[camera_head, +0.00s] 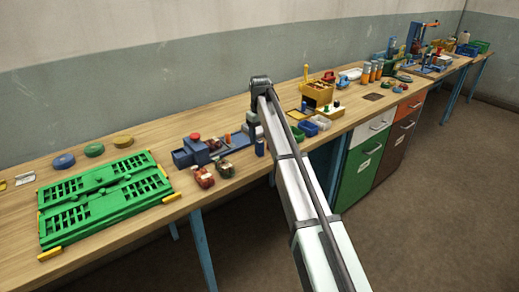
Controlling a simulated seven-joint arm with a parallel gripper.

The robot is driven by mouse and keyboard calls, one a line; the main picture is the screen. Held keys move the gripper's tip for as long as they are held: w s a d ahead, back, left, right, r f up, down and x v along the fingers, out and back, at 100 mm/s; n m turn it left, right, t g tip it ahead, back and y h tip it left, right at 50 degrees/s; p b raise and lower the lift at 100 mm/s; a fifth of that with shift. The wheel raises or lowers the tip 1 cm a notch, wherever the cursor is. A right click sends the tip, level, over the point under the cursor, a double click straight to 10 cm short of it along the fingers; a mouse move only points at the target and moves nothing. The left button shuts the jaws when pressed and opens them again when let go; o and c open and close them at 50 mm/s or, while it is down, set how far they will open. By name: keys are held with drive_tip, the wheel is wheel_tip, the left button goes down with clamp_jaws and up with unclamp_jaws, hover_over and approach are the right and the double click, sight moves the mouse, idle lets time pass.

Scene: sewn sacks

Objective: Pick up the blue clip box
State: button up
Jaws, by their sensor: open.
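A small open blue box (308,129), which looks like the blue clip box, sits near the front edge of the bench, right of my arm. Its contents are too small to tell. My gripper (252,130) hangs down from the arm's end over the bench, to the left of this box and apart from it. The gripper is open, and I see nothing held in it. The fingertips are small and partly hidden by the arm.
A pale bin (321,122) stands beside the blue box, with a wooden holder (317,95) behind. A blue device with a red knob (195,137) stands left of my gripper. Drawer cabinets (362,160) stand below the bench.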

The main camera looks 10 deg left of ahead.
sight(259, 141)
drive_tip(key=shift+w+a+f, duration=0.1)
drive_tip(key=shift+w+f, duration=0.05)
drive_tip(key=shift+f, duration=2.45)
drive_tip(key=c, duration=1)
drive_tip(key=shift+r, duration=0.1)
drive_tip(key=shift+c, duration=0.2)
drive_tip(key=shift+r, duration=0.1)
